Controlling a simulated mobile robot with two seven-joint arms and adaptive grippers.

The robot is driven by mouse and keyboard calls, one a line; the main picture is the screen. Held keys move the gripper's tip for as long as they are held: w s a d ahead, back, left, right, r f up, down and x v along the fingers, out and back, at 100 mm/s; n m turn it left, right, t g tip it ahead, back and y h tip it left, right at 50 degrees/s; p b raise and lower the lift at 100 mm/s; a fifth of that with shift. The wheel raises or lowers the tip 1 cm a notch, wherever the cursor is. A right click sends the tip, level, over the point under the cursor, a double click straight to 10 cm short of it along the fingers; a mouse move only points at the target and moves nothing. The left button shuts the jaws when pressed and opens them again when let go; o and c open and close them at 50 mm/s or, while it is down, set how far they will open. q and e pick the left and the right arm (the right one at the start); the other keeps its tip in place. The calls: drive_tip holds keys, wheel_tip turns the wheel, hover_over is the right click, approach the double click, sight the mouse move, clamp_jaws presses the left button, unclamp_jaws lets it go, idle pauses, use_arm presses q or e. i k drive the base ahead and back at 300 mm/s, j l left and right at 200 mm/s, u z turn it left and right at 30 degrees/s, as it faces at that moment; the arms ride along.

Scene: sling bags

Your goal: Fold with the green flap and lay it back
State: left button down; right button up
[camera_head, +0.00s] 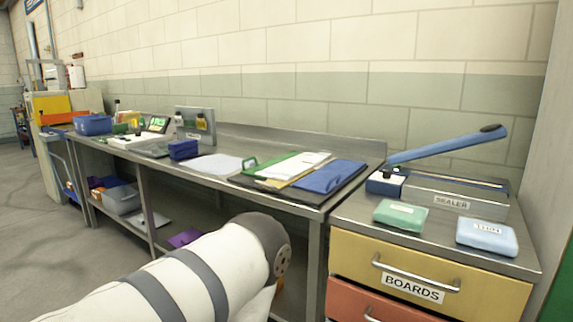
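A dark flat board (238,181) lies on the steel bench. On it is a green flap (277,165), with a small green loop (249,163) at its left end. A white sheet (297,166) lies beside and partly over the green. A tan piece (272,184) shows under it, and a blue flap (332,177) lies flat on the right. I cannot tell how these layers join. A white and grey link of my arm comes in from the lower left, below the bench front. Neither gripper shows.
A drawer cabinet (439,259) on the right bears a long-handled sealer (450,201), a green pack (400,216) and a pale blue pack (487,236). Leftward on the bench are a blue box (183,150), an upright grey panel (195,127) and a blue bin (93,125).

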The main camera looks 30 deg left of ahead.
sight(251, 172)
drive_tip(key=i+j, duration=0.1)
drive_tip(key=j, duration=0.4)
drive_tip(key=i+j, duration=0.1)
drive_tip(key=j, duration=0.45)
drive_tip(key=i+j, duration=0.1)
drive_tip(key=j, duration=0.4)
drive_tip(key=i+j, duration=0.1)
drive_tip(key=j, duration=0.45)
